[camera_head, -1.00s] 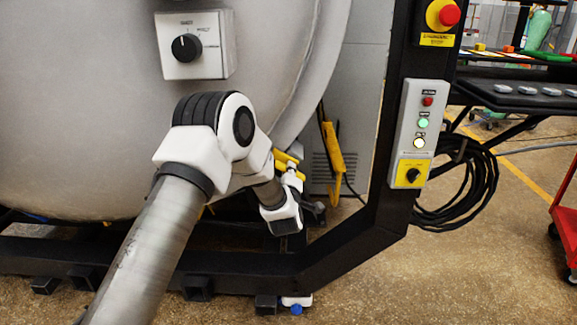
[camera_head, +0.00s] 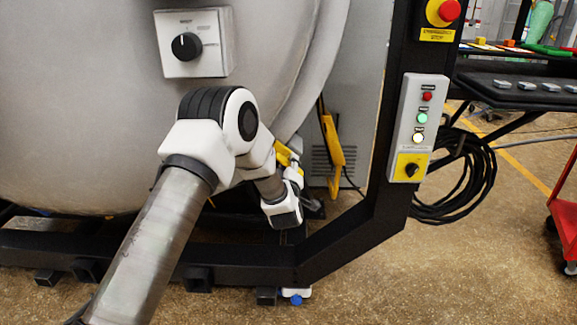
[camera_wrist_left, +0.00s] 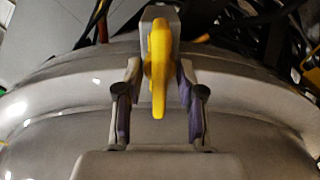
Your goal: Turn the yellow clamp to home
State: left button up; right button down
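The yellow clamp (camera_wrist_left: 158,65) stands in the middle of the left wrist view, with its narrow end pointing toward me. My left gripper (camera_wrist_left: 158,88) is open, one finger on each side of the clamp. A narrow gap shows between the clamp and each finger. In the head view, a yellow piece (camera_head: 284,153) shows beside my left wrist, low on the right side of the furnace, partly covered by my arm. My left fingertips are hard to make out there. My right gripper is in neither view.
A second yellow handle (camera_head: 332,155) hangs just right of my left wrist. A black frame post (camera_head: 385,130) carries a button panel (camera_head: 417,125) and red emergency stop (camera_head: 448,14). A knob box (camera_head: 194,43) sits on the furnace above my arm. Coiled black cable (camera_head: 465,185) hangs right.

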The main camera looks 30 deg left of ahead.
pick_arm(q)
jog(key=v, duration=1.2)
